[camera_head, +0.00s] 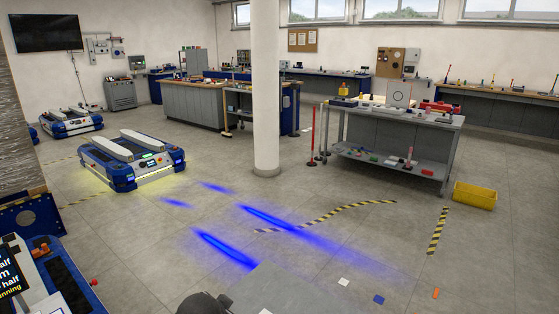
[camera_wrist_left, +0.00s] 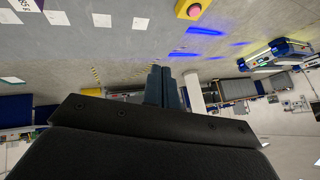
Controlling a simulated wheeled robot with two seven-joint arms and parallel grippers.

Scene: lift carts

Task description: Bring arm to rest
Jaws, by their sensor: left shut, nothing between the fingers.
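My left gripper (camera_wrist_left: 160,88) shows in the left wrist view, its two dark fingers side by side and shut with nothing between them. The wrist view is upside down relative to the room, with the floor at the top. The gripper points across open space and touches nothing that I can see. In the head view neither gripper can be made out; a dark rounded part at the bottom edge is probably mine. My right gripper is in neither view.
A blue and white lift cart (camera_head: 130,160) stands on the floor at left, another (camera_head: 70,122) behind it. The middle floor is clear.

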